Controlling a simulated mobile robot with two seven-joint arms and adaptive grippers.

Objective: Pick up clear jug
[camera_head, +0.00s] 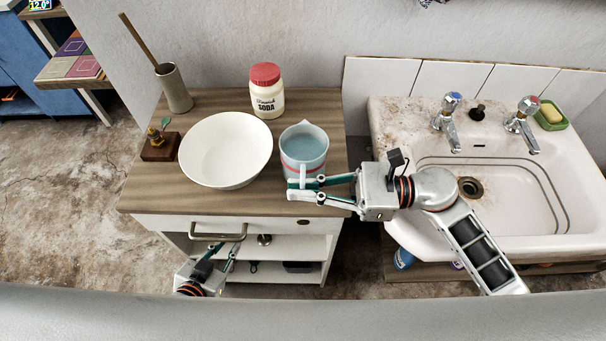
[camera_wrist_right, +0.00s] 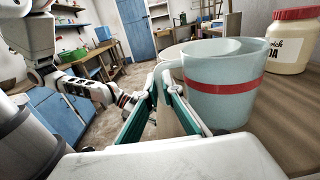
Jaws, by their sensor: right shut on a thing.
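The jug (camera_head: 304,146) is a pale blue-grey, see-through-looking vessel with a red band. It stands upright on the wooden cabinet top, and it also shows large in the right wrist view (camera_wrist_right: 222,88). Its handle points to the front of the cabinet. My right gripper (camera_head: 299,188) comes in from the right and is shut on the jug's handle, with the handle between its fingers (camera_wrist_right: 170,105). My left gripper (camera_head: 226,257) is low in front of the cabinet, by the drawer handle, empty, with its fingers apart.
A white bowl (camera_head: 226,150) stands just left of the jug. A soda jar (camera_head: 267,92) with a red lid is behind. A brush holder (camera_head: 174,90) and a small wooden block (camera_head: 160,147) are on the left. A stained sink (camera_head: 405,130) with two taps is at right.

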